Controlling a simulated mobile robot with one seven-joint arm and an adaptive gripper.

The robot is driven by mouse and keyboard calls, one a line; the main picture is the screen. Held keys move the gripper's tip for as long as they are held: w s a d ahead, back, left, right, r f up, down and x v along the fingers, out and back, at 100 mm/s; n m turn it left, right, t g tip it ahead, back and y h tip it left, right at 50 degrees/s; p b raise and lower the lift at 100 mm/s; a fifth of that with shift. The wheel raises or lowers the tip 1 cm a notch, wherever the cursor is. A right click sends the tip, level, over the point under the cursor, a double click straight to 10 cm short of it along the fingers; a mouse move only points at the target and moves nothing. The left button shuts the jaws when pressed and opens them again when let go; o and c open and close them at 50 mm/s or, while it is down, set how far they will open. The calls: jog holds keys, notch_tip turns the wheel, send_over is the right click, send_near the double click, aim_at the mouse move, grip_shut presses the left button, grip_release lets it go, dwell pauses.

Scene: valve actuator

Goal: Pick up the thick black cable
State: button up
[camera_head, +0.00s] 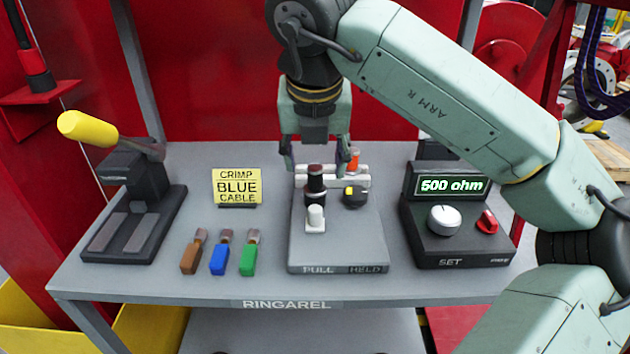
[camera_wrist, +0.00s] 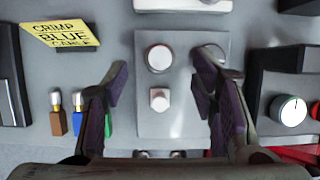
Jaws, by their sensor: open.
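No thing shows plainly as a loose thick black cable. An upright black cylinder with a brownish top (camera_head: 316,186) stands on the grey plate marked PULL and HELD (camera_head: 335,245). A round white top with a reddish rim in the wrist view (camera_wrist: 159,58) seems to be its upper end. A white block (camera_head: 315,219) stands in front of it and also shows in the wrist view (camera_wrist: 159,99). My gripper (camera_head: 316,161) points down above the plate, fingers spread and empty. In the wrist view my gripper (camera_wrist: 160,85) has one finger on each side of the cylinder and block.
A dark knob with a yellow mark (camera_head: 355,196) is right of the cylinder. Brown (camera_head: 191,256), blue (camera_head: 219,257) and green (camera_head: 248,257) pieces lie left. A yellow-handled tool (camera_head: 130,225) stands far left, a sign (camera_head: 237,187) behind, a 500 ohm box (camera_head: 455,235) right.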

aim_at(315, 172)
jog(key=p+x, duration=0.1)
jog(key=x, duration=0.4)
jog(key=shift+c, duration=0.3)
grip_shut()
dwell(0.4)
